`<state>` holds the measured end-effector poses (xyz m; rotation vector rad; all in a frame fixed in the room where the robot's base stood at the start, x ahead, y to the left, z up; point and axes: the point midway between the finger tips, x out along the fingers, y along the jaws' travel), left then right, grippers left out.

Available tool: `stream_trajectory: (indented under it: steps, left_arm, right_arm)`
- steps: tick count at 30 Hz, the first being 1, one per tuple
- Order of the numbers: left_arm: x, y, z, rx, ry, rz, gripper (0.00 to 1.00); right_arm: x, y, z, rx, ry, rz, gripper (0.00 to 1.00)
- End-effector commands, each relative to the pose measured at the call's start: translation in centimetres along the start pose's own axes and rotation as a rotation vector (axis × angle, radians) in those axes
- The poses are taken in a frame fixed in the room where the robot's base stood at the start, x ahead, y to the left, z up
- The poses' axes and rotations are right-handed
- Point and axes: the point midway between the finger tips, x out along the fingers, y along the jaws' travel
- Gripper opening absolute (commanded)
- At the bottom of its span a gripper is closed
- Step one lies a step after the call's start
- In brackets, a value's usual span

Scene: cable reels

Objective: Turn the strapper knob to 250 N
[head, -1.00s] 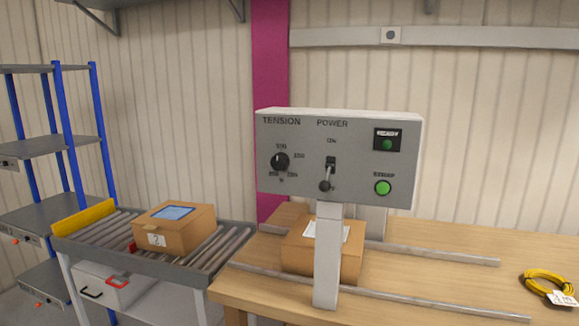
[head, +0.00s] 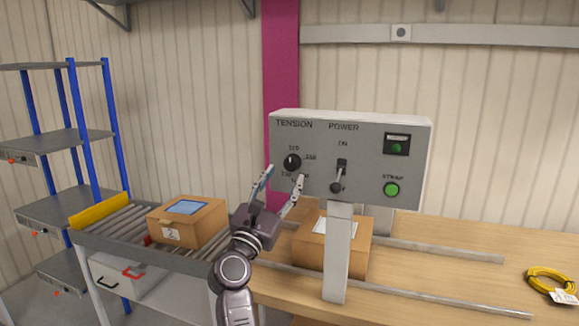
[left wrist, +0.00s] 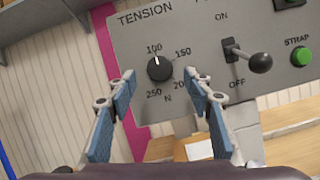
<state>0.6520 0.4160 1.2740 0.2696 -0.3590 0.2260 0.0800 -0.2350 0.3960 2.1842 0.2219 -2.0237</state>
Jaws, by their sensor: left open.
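The black tension knob (head: 292,162) is on the left of the grey strapper panel (head: 375,150). In the left wrist view the knob (left wrist: 160,68) is ringed by the marks 100, 150, 200 and 250 N. Its pale pointer mark seems to face up toward 100. The 250 mark (left wrist: 153,93) is at its lower left. My left gripper (head: 284,177) is open and empty in front of the panel, just below the knob. In the left wrist view the fingers of my left gripper (left wrist: 161,82) spread either side of the knob, apart from it. My right gripper is not in view.
The power lever (left wrist: 260,62) sticks out right of the knob, above OFF. The green strap button (head: 391,190) is further right. Another box (head: 188,222) is on the roller conveyor (head: 130,250).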

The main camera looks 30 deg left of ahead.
Motion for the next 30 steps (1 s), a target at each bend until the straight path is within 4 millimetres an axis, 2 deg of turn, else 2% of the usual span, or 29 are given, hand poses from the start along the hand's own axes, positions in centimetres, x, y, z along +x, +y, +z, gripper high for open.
stream_trajectory:
  steps: [3, 9, 20, 30]
  left_arm:
    - [2.1, 0.0, 0.2, 0.002, 0.0, -0.001, 0.47]
    - [4.2, 0.0, 0.0, 0.003, 0.001, -0.001, 0.47]
    - [4.6, -0.1, -0.1, 0.004, 0.002, -0.001, 0.47]
    - [4.6, -0.1, -0.1, 0.004, 0.002, -0.001, 0.09]
  right_arm:
    - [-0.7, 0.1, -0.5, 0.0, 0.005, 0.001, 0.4]
    - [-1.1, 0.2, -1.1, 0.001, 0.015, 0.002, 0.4]
    - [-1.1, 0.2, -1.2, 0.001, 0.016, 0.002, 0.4]
    - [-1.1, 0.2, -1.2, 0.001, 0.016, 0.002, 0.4]
